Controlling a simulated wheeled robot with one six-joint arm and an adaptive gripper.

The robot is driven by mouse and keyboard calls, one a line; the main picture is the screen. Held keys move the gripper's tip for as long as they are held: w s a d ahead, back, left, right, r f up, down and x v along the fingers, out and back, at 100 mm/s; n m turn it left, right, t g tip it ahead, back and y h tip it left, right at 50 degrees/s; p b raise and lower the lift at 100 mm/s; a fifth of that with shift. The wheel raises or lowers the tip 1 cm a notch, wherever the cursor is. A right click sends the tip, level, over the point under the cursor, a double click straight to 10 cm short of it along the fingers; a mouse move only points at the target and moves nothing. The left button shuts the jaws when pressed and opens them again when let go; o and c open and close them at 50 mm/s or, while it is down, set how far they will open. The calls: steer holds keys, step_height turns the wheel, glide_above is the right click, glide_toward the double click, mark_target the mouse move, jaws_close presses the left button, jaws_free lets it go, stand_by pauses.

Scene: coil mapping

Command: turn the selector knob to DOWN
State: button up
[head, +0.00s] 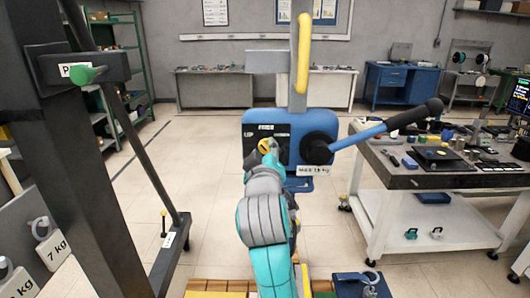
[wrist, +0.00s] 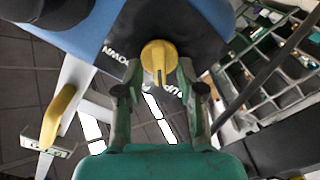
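The yellow selector knob (wrist: 158,58) sits on a dark panel on the blue housing (head: 262,119). In the wrist view the DOWN lettering is at the knob's left and the UP lettering below it. The knob's dark slot line points down in that view, toward the UP side. In the head view the knob (head: 264,145) shows just beyond my gripper (head: 270,152), with UP at its left and the DOWN label partly visible at its right. In the wrist view my gripper (wrist: 158,75) is open, with one finger on each side of the knob. Contact cannot be told.
A black round hub with a blue crank lever (head: 378,130) stands out right of the panel. A yellow hook-like handle (head: 303,52) rises above the housing. A workbench (head: 385,172) stands at the right, a dark post (head: 75,150) at the left.

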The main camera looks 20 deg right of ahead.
jaws_close()
steer(key=m, duration=0.4)
steer(key=shift+d, duration=0.1)
steer(key=m, duration=0.8)
steer(key=shift+s+d+m, duration=0.1)
steer(key=shift+d+m, duration=0.05)
steer(key=shift+m, duration=1.75)
